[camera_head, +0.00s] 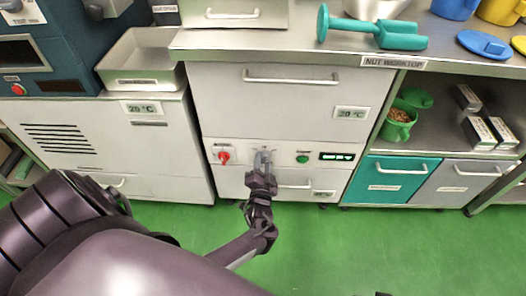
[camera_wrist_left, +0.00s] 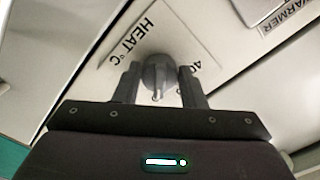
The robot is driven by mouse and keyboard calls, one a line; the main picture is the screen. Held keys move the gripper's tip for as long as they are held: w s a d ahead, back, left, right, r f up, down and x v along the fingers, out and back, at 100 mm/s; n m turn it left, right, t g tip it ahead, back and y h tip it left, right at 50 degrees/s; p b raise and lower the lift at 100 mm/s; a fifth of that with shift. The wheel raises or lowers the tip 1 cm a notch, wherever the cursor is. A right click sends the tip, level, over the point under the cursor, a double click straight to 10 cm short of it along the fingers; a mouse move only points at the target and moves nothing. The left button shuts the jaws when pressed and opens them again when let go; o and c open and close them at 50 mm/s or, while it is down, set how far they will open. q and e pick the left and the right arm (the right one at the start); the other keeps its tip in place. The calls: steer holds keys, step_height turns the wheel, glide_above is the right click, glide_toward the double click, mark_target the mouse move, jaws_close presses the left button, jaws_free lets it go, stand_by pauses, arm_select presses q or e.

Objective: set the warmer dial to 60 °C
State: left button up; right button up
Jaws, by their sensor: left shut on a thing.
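The warmer dial (camera_wrist_left: 157,75) is a round grey knob with a pale pointer mark, on a plate printed "HEAT °C" and "40"; other numbers are hidden or out of frame. My left gripper (camera_wrist_left: 160,88) is shut on the dial, one dark finger on each side of it. In the head view the left gripper (camera_head: 262,170) reaches up to the control strip of the white warmer cabinet (camera_head: 290,95) and covers most of the dial. My right gripper is not in view.
Drawer handles (camera_head: 292,80) stick out. Green floor is clear.

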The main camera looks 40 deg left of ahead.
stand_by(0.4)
arm_select(q)
steer(key=o, duration=1)
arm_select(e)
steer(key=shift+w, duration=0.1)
arm_select(q)
steer(key=p+v, duration=0.1)
steer(key=v, duration=0.6)
steer(key=shift+s+d+p, duration=0.2)
steer(key=shift+s+p, duration=0.15)
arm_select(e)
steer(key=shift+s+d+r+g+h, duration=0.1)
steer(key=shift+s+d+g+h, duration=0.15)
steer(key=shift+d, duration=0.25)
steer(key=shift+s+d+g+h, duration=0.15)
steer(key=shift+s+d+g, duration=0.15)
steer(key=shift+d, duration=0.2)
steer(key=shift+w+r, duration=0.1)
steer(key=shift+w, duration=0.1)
